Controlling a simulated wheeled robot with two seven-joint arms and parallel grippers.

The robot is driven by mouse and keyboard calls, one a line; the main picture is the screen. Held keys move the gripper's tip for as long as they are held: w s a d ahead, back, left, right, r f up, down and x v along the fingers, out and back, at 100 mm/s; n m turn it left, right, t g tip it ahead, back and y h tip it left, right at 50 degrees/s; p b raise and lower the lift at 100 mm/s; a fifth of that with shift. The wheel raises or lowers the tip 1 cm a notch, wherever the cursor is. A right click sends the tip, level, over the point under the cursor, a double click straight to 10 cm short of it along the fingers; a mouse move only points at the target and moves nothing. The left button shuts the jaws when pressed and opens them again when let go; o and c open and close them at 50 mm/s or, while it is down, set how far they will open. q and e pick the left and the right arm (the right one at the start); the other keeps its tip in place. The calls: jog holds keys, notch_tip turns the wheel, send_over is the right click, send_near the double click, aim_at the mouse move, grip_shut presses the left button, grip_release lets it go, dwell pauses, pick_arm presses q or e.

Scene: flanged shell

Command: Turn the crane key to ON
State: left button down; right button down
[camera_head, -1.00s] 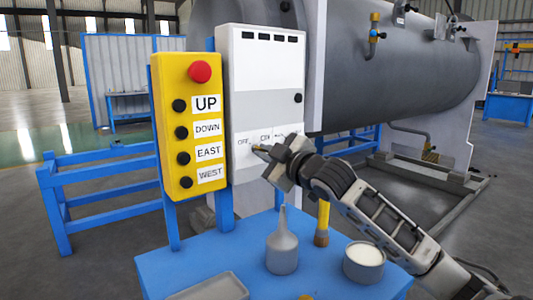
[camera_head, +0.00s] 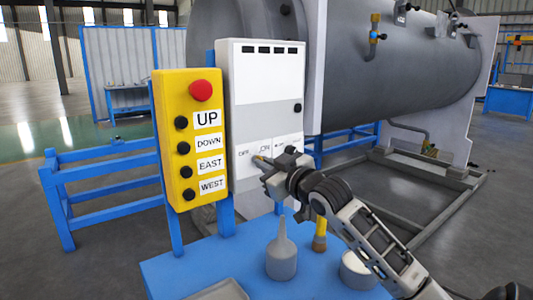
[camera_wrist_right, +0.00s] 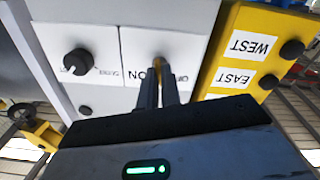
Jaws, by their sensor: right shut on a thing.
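The key (camera_wrist_right: 158,62) is a small yellowish piece on the lower front of the white control box (camera_head: 265,82). In the wrist view, which is upside down, it sits between the ON label (camera_wrist_right: 138,76) and the OFF label (camera_wrist_right: 182,78). My right gripper (camera_wrist_right: 160,92) is shut on the key, with its fingers hiding most of it, so its exact angle is unclear. In the head view the right gripper (camera_head: 264,164) is at the box's label row, reaching in from the right. My left gripper is not in view.
A yellow pendant (camera_head: 190,140) with a red button (camera_head: 201,90) stands just left of the box. A black knob (camera_wrist_right: 77,62) is beside the key. A blue table (camera_head: 200,262) below holds a grey bottle (camera_head: 281,258), a yellow-handled brush (camera_head: 320,232) and a round tin (camera_head: 357,272).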

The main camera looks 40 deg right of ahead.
pick_arm(q)
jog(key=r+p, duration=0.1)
jog(key=p, duration=0.1)
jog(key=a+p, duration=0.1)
jog(key=p, duration=0.1)
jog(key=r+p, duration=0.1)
jog(key=p, duration=0.1)
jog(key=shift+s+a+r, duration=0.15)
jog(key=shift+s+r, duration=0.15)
pick_arm(e)
jog(key=m, duration=1.2)
jog(key=shift+m, duration=0.3)
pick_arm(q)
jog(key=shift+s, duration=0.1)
pick_arm(e)
jog(key=c, duration=1.6)
grip_release()
